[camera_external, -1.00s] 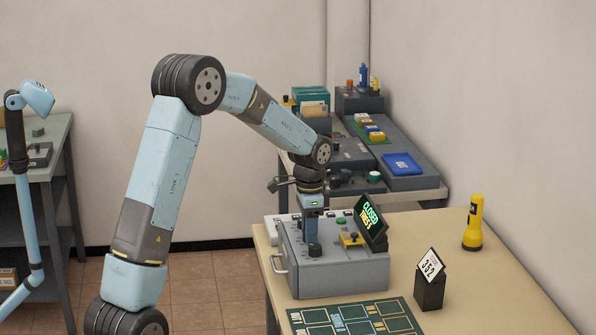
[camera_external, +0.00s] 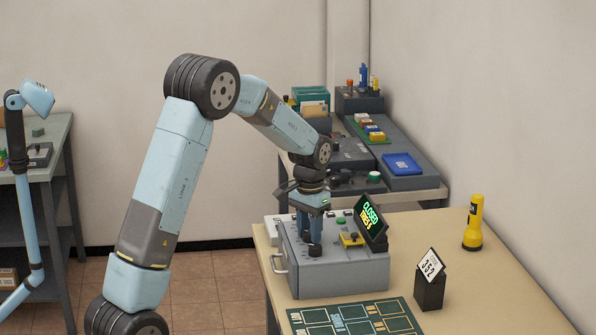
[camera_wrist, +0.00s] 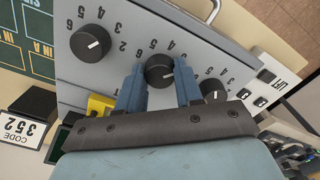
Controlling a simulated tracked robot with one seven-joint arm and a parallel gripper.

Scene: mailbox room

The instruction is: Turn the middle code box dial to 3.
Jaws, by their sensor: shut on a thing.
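The grey code box (camera_external: 345,275) stands on the tan table, with a screen (camera_external: 370,220) reading CLOSED on top. The dial's white mark points to the picture's right. Numbers show around it, partly hidden. In the external view my gripper (camera_external: 308,236) hides this dial.
A code card (camera_external: 431,264) reading 352 stands on a black holder right of the box. A yellow flashlight (camera_external: 473,224) stands farther right. A yellow part (camera_wrist: 100,104) is close to one finger. A green board (camera_external: 355,318) lies in front.

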